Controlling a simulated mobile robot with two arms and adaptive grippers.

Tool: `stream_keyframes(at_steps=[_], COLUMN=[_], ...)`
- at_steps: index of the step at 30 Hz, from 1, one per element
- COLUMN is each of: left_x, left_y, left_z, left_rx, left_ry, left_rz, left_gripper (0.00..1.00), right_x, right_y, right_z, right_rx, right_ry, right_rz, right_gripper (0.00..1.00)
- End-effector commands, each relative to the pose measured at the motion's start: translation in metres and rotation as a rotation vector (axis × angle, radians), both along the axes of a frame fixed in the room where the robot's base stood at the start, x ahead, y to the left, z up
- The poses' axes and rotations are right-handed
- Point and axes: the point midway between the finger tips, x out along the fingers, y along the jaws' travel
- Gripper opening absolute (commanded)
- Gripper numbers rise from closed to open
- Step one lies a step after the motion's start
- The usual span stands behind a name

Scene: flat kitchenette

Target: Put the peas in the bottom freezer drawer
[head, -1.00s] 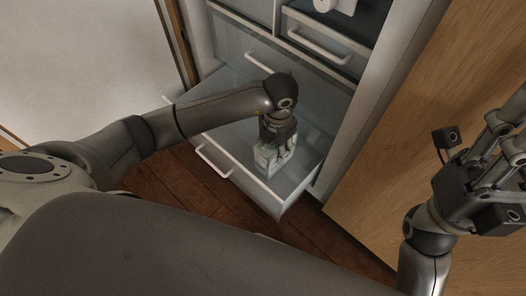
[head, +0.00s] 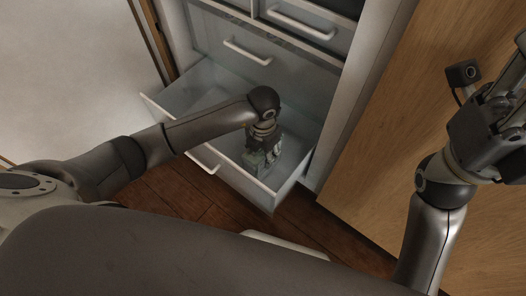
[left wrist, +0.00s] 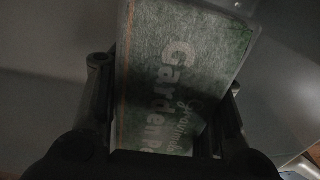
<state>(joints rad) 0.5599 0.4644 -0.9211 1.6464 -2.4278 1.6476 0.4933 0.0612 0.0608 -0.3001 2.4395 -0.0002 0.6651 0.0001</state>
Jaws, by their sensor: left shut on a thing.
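The peas are a pale green box (head: 252,160) with "Garden Pe..." lettering; the box fills the middle of the left wrist view (left wrist: 178,75). My left gripper (head: 262,156) is shut on the box, with fingers on both sides of it. It points down and holds the box upright, low inside the pulled-out bottom freezer drawer (head: 236,184), near its front right corner. I cannot tell whether the box touches the drawer floor. My right gripper (head: 497,112) is at the right edge of the head view, away from the drawer; its fingertips are partly cut off.
A shut drawer with a white handle (head: 247,52) is above the open one. Another handle (head: 303,24) shows higher up. A wooden panel (head: 380,150) stands to the right of the freezer. The rest of the open drawer looks empty.

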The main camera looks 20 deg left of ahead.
Motion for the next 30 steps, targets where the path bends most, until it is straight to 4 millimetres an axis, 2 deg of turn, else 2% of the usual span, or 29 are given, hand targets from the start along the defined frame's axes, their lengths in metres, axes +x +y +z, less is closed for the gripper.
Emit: stream_keyframes(at_steps=[2, 3, 8, 20, 23, 25, 30], left_x=[0.001, 0.0, 0.0, 0.0, 0.001, 0.001, 0.001], left_y=[0.0, 0.0, 0.0, 0.0, 0.0, 0.0, 0.0], left_z=[-0.002, -0.003, -0.003, 0.003, 0.014, 0.025, 0.058], left_rx=[-0.001, 0.001, 0.0, 0.0, 0.0, 0.001, 0.001], left_ry=[-0.002, 0.0, 0.0, -0.001, -0.002, -0.004, -0.004], left_rz=[0.0, 0.0, 0.0, 0.0, -0.001, 0.0, -0.001], left_gripper=[0.07, 0.47, 0.68, 0.68, 0.68, 0.68, 0.68], right_x=[0.0, 0.0, 0.0, -0.001, -0.002, 0.004, 0.005], right_y=[0.0, 0.0, 0.0, 0.0, -0.001, -0.001, -0.003], right_z=[-0.001, 0.0, 0.001, 0.004, 0.006, -0.003, -0.01], right_rx=[0.0, -0.001, -0.002, -0.001, 0.004, 0.004, 0.007], right_ry=[-0.002, -0.004, -0.005, -0.009, -0.003, 0.043, 0.099], right_rz=[0.0, -0.001, 0.0, 0.001, 0.001, 0.001, 0.004], right_gripper=[0.4, 0.4, 0.4, 0.4, 0.4, 0.4, 0.4])
